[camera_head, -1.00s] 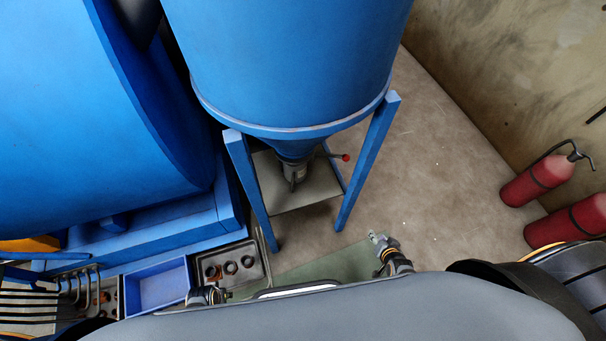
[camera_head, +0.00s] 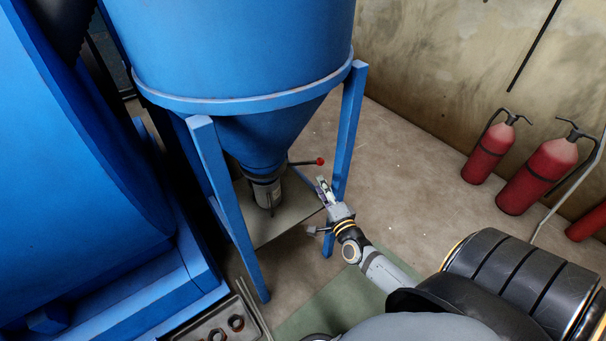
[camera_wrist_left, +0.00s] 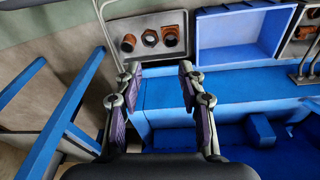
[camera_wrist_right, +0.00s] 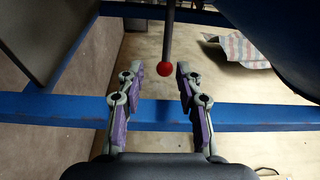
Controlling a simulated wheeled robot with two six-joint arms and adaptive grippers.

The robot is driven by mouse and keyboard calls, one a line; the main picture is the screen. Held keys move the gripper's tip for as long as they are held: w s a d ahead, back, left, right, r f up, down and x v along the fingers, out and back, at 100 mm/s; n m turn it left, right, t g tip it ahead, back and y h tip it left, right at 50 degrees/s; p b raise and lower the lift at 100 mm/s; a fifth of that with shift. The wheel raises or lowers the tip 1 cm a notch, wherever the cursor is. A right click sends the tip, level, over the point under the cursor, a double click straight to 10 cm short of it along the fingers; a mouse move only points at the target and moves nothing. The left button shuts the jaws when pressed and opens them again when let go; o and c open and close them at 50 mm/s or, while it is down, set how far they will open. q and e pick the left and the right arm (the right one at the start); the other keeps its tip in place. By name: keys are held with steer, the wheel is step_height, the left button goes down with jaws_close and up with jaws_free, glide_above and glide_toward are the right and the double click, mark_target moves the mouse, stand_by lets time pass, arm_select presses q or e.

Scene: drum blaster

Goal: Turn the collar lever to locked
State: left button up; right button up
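The collar lever (camera_head: 306,162) is a thin dark rod with a red ball end. It sticks out to the right from the collar (camera_head: 267,192) under the blue hopper's cone (camera_head: 260,135). My right gripper (camera_head: 322,184) is open and empty, just below and beside the red ball in the head view. In the right wrist view the red ball (camera_wrist_right: 164,69) shows between and beyond the open fingertips (camera_wrist_right: 158,72), and no contact shows. My left gripper (camera_wrist_left: 157,72) is open and empty, with a blue tray and a parts tray beyond it.
Blue hopper legs (camera_head: 347,130) and a blue crossbar (camera_wrist_right: 60,108) stand close to my right gripper. A large blue drum (camera_head: 70,170) fills the left. Red fire extinguishers (camera_head: 487,152) stand by the wall at right. The floor between is clear.

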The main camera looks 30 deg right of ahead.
mark_target(308, 163)
steer(key=shift+m, duration=0.3)
steer(key=w, duration=0.3)
steer(key=w+d+r+b, duration=0.1)
steer(key=w, duration=0.6)
steer(key=shift+w+d+r+b, duration=0.25)
steer(key=shift+d+b, duration=0.05)
steer(key=shift+b, duration=0.1)
arm_select(q)
steer(key=shift+w+d+f+t, duration=0.1)
steer(key=shift+d+f+t, duration=0.15)
steer(key=shift+f, duration=0.2)
steer(key=shift+w+d+f+t, duration=0.15)
steer(key=shift+f+t, duration=0.1)
steer(key=shift+f, duration=0.2)
arm_select(e)
steer(key=shift+c, duration=0.2)
arm_select(q)
steer(key=shift+s, duration=0.1)
arm_select(e)
jaws_close()
